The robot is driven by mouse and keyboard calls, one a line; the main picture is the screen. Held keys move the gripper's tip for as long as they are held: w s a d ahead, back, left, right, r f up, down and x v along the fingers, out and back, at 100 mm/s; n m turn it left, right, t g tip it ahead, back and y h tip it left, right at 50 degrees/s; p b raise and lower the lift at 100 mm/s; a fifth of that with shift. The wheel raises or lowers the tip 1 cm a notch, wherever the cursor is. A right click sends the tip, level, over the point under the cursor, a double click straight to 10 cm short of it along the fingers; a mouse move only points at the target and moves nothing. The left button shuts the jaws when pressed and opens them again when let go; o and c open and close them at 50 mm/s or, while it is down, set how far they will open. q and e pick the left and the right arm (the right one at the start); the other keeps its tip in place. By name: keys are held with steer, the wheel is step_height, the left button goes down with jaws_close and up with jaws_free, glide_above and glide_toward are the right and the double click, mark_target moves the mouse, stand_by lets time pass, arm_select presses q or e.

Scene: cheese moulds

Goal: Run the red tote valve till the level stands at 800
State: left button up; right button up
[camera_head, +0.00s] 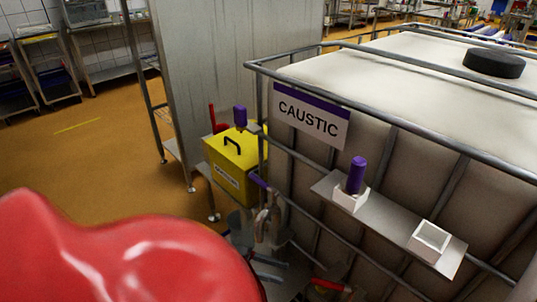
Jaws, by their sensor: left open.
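A large white caged tote (350,65) with a purple-edged CAUSTIC sign (312,116) fills the right side. A purple handle (258,180) shows at its near left corner. A small red part (326,285) shows low at the bottom edge; I cannot tell whether it is the red tote valve. My left gripper (264,228) appears as grey metal parts low by the tote's corner, open, with nothing seen between its fingers. Whether it touches anything is unclear. My right gripper is not in view. No level reading is visible.
A shelf (393,222) on the cage has a purple cylinder (357,175) in one white holder and an empty white holder (430,241). A yellow box (235,165) stands behind the tote corner, near a steel cabinet (235,50). Orange floor is clear at left.

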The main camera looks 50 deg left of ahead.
arm_select(q)
steer(key=shift+b+v, duration=0.7)
steer(key=shift+v, duration=0.25)
steer(key=shift+r, duration=0.15)
steer(key=shift+c, duration=0.2)
